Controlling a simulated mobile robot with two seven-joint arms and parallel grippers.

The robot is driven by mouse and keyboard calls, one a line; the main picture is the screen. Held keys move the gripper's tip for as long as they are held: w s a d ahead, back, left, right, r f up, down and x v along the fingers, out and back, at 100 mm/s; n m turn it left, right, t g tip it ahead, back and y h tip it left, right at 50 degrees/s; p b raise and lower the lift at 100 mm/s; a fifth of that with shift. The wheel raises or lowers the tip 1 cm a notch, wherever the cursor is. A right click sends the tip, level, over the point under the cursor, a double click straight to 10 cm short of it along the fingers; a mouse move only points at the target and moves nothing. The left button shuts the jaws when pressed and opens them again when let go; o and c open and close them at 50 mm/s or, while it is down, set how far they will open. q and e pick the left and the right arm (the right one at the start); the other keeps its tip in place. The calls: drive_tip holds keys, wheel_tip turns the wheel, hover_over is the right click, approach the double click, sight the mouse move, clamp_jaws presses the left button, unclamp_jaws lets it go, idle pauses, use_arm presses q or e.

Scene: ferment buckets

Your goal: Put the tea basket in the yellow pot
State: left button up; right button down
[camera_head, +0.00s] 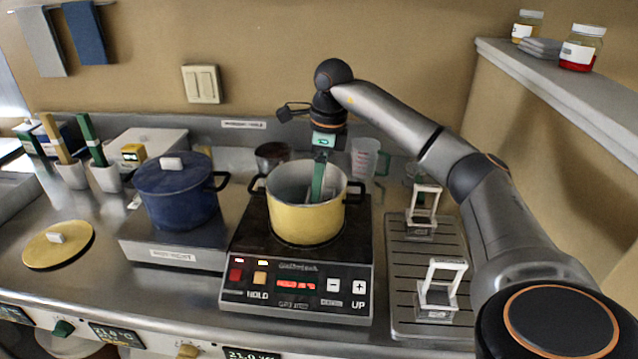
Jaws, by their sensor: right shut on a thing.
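The yellow pot (305,222) stands open on the hot plate in the middle of the counter. My right gripper (316,196) comes from above, pointing down, with its green fingers inside the pot's mouth. It is shut on a tea basket, of which only pale parts show beside the fingers; the pot wall hides the rest. I cannot tell whether that basket touches the pot's bottom. Two other tea baskets with white frame handles, a far one (424,203) and a near one (440,284), stand on the drip tray at right. My left gripper is not in view.
The hot plate (294,299) has buttons along its front. A lidded blue pot (178,200) stands to its left, and a yellow lid (58,244) lies farther left. The slatted tray (400,327) is close on the right. A clear measuring jug (367,157) stands behind the pot.

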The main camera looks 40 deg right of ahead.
sight(324, 197)
drive_tip(key=shift+f, duration=0.45)
drive_tip(key=shift+f, duration=0.1)
unclamp_jaws()
wheel_tip(324, 197, up, 12)
drive_tip(key=s+p, duration=0.1)
drive_tip(key=p, duration=0.1)
drive_tip(key=shift+d, duration=0.45)
drive_tip(key=shift+s, duration=0.1)
